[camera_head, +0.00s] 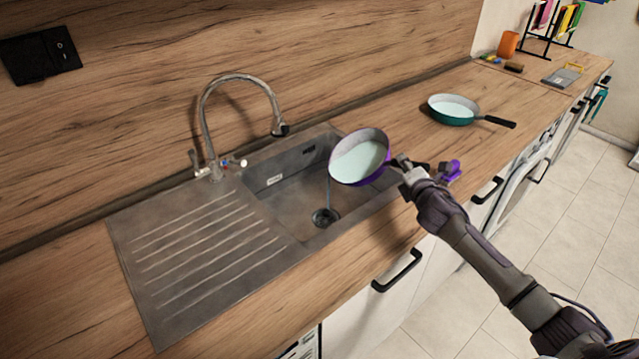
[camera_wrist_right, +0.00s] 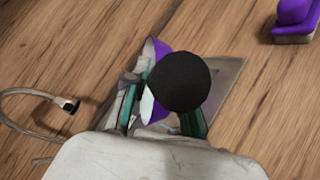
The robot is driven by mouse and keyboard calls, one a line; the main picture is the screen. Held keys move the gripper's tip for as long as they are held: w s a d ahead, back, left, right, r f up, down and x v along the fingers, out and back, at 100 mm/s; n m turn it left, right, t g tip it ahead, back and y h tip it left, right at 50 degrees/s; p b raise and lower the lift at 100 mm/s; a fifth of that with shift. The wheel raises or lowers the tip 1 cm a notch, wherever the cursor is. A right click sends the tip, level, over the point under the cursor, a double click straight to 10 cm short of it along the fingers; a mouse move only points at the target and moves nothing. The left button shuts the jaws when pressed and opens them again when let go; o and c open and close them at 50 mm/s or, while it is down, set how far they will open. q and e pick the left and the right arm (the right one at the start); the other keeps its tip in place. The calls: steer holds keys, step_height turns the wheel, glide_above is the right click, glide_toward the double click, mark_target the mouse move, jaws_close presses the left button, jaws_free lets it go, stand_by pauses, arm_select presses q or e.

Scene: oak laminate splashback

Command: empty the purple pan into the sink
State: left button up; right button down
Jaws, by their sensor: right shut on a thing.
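The purple pan (camera_head: 374,176) is held over the right part of the sink basin (camera_head: 285,205), tilted toward the left. Pale blue-green liquid (camera_head: 358,160) shows inside it. A thin pale streak runs below its lower left rim toward the drain (camera_head: 325,217); I cannot tell surely whether it is pouring liquid. My right gripper (camera_head: 404,164) is shut on the pan's handle. In the right wrist view the black handle end (camera_wrist_right: 180,82) sits between the fingers and hides much of the purple pan (camera_wrist_right: 155,58). My left gripper is not in view.
A curved faucet (camera_head: 243,78) stands behind the sink, left of the pan. A ribbed drainboard (camera_head: 200,255) lies left of the basin. A teal pan (camera_head: 453,112) with similar pale contents stands farther right on the counter. A purple object (camera_head: 453,169) lies near the front edge beyond my gripper.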

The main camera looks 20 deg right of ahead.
steer(key=shift+w+a+r+n, duration=0.1)
steer(key=shift+a+r+n, duration=0.2)
steer(key=shift+a+r, duration=0.4)
steer(key=shift+a+r, duration=0.1)
steer(key=shift+a+r+n, duration=0.25)
steer(key=shift+a+n, duration=0.05)
steer(key=shift+a, duration=0.15)
steer(key=shift+r+p, duration=0.1)
steer(key=shift+p, duration=0.2)
steer(key=shift+w+a+r+n+h, duration=0.1)
steer(key=shift+a+r+n+h, duration=0.25)
steer(key=shift+a, duration=0.2)
